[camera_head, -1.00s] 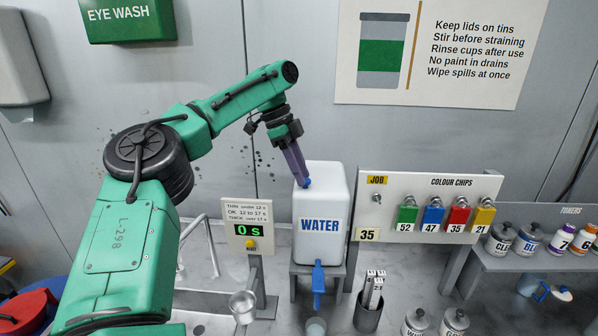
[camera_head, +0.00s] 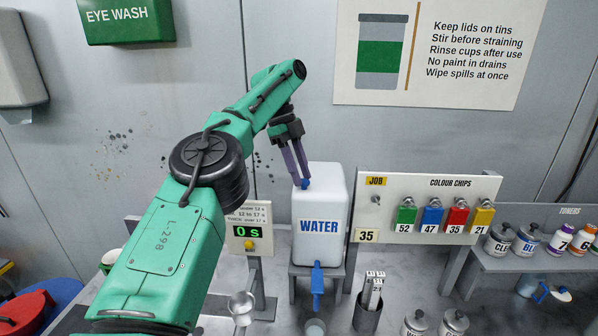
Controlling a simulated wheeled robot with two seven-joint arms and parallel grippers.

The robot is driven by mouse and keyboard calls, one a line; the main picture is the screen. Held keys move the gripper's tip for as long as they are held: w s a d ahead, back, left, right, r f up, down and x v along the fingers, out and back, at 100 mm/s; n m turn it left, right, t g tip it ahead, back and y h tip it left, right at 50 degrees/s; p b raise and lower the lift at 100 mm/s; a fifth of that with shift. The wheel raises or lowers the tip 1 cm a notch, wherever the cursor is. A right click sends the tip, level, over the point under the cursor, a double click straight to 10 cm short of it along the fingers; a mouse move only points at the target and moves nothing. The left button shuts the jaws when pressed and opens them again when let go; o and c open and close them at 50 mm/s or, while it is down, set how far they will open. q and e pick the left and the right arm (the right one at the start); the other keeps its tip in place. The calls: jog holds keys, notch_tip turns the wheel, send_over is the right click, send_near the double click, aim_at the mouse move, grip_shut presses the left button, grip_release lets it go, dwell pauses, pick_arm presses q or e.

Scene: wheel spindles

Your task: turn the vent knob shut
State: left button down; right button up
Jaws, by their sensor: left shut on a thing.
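The white water container (camera_head: 320,205) stands on a grey stand in the middle, with a "WATER" label. Its small blue vent knob (camera_head: 305,184) is on top at the left. My left gripper (camera_head: 301,177) reaches down from above with its two purple fingers at the knob, shut on it. The fingers partly hide the knob, so how far it is turned cannot be told. A blue tap (camera_head: 317,282) hangs at the front of the container. My right gripper is not in view.
A timer reading "0 s" (camera_head: 248,232) stands left of the container, partly behind my left arm. A colour chip board (camera_head: 400,186) stands close at the right. A cup (camera_head: 315,327) is below the tap, and a metal ladle cup (camera_head: 241,304) is at the left.

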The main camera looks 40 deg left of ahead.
pick_arm(q)
jog(key=shift+s+f, duration=0.1)
jog(key=shift+f, duration=0.2)
jog(key=c, duration=0.7)
grip_release()
jog(key=shift+o, duration=0.8)
jog(key=shift+d+r, duration=0.1)
jog(key=shift+d, duration=0.1)
jog(key=shift+a+r, duration=0.1)
jog(key=shift+a, duration=0.05)
